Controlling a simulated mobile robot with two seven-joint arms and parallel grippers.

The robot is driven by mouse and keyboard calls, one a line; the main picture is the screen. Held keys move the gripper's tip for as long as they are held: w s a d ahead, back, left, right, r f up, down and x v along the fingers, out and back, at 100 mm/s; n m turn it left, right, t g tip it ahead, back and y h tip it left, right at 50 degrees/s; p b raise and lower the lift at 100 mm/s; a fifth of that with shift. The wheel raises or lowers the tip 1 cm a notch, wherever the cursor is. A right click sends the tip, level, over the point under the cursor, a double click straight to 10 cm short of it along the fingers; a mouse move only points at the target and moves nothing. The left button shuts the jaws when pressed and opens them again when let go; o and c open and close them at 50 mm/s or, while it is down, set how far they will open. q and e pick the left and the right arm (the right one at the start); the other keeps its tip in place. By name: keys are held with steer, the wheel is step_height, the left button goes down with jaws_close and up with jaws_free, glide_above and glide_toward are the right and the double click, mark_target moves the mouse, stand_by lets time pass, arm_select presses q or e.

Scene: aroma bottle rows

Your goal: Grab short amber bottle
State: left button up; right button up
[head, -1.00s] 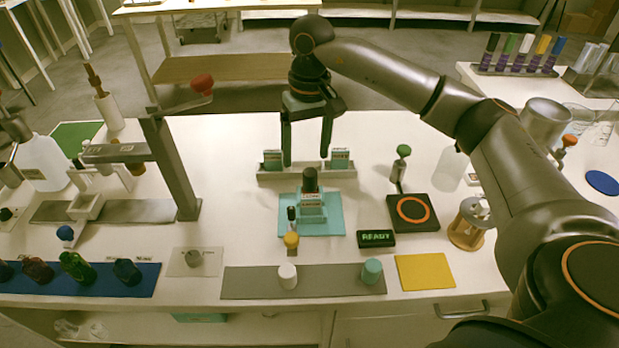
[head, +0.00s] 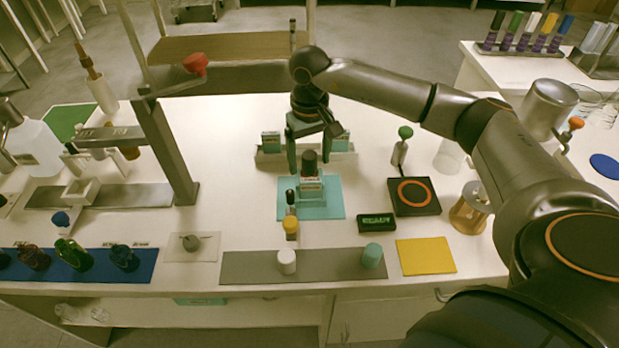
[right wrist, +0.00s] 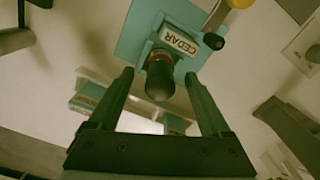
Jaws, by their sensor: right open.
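The short amber bottle (head: 309,168) with a dark cap stands in a teal holder (head: 311,192) on a teal mat (head: 334,208). It also shows in the right wrist view (right wrist: 160,78), where the holder's label (right wrist: 178,40) reads CEDAR. My right gripper (head: 311,160) is open and points down over the bottle. In the right wrist view its two fingers (right wrist: 159,75) lie to either side of the bottle's cap, with gaps and nothing held. The bottle's lower body is hidden by the holder. My left gripper is out of view.
A low white rack (head: 270,157) with teal-labelled boxes is just behind the bottle. A READY display (head: 376,223) and a black pad (head: 414,197) are to the right.

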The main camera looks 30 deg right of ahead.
step_height(320, 180, down, 2)
steer(key=shift+f, duration=0.2)
steer(key=shift+r, duration=0.1)
jaws_close()
stand_by(0.5)
